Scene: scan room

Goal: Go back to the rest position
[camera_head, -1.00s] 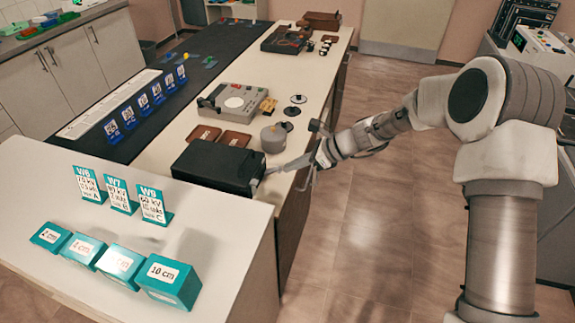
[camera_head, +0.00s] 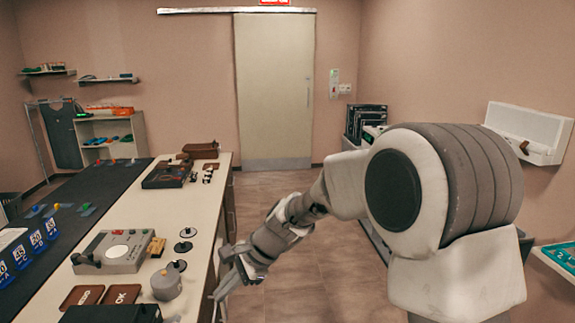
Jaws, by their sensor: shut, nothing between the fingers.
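My gripper (camera_head: 216,296) shows low in the head view, at the right edge of the long white-topped counter (camera_head: 205,200). It is shut and holds nothing. Its fingertips are small and partly against the counter's side, so I cannot tell whether they touch it. My arm runs from the right of the picture, bent, down to the gripper. A round grey pot with a knob (camera_head: 166,283) stands on the counter just left of the gripper. A black box (camera_head: 112,313) is cut off by the bottom edge of the picture.
On the counter are a grey device with a lever (camera_head: 112,252), brown plaques (camera_head: 82,296), small black discs (camera_head: 187,232) and a dark open case (camera_head: 168,175). A closed door (camera_head: 273,90) is at the back.

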